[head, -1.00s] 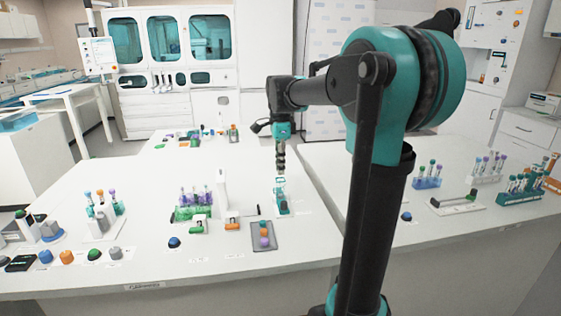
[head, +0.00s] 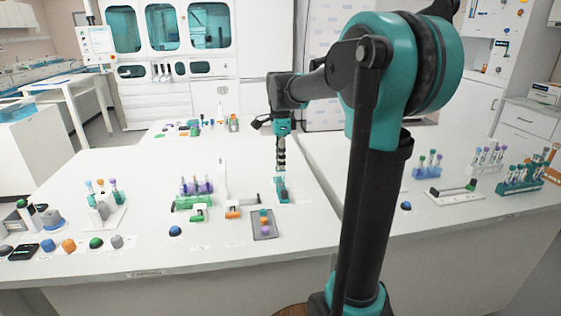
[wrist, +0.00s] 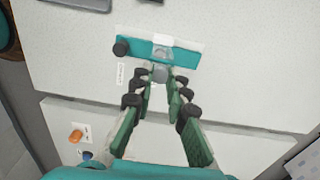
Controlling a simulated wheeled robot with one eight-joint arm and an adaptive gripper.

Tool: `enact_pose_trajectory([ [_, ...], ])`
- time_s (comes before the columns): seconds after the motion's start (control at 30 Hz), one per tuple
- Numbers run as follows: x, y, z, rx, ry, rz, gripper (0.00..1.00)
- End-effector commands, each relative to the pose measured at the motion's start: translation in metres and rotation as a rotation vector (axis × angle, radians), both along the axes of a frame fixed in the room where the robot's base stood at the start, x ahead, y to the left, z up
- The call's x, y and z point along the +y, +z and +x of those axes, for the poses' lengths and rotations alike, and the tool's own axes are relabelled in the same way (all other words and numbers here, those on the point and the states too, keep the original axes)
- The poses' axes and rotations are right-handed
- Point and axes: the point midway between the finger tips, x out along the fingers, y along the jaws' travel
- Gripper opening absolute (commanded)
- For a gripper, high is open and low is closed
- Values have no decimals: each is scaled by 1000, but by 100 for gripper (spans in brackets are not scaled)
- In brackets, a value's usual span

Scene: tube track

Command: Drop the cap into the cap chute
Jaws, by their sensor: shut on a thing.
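My gripper (head: 281,172) hangs fingers-down just above a teal station (head: 281,190) on the near white table. In the wrist view my gripper (wrist: 163,77) has its fingertips closed around a small grey cap (wrist: 159,73). The teal station (wrist: 187,56) lies just beyond the fingertips there, with a pale block with an opening (wrist: 162,44) at its middle, which looks like the cap chute. The cap appears in front of this block. I cannot tell whether they touch. In the head view the cap is too small to make out.
Several loose caps lie at the front left. A blue tube rack (head: 426,173) is on the right. The table between is mostly clear.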

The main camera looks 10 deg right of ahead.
Motion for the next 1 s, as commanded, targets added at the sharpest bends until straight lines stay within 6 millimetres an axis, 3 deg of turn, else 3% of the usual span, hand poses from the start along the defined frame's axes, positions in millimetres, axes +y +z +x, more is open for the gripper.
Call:
enact_pose_trajectory([
  [0.93, 0, -5, 0, 0, 0, 0, 0],
  [0.97, 0, -5, 0, 0, 0, 0, 18],
  [1.0, 0, -5, 0, 0, 0, 0, 23],
])
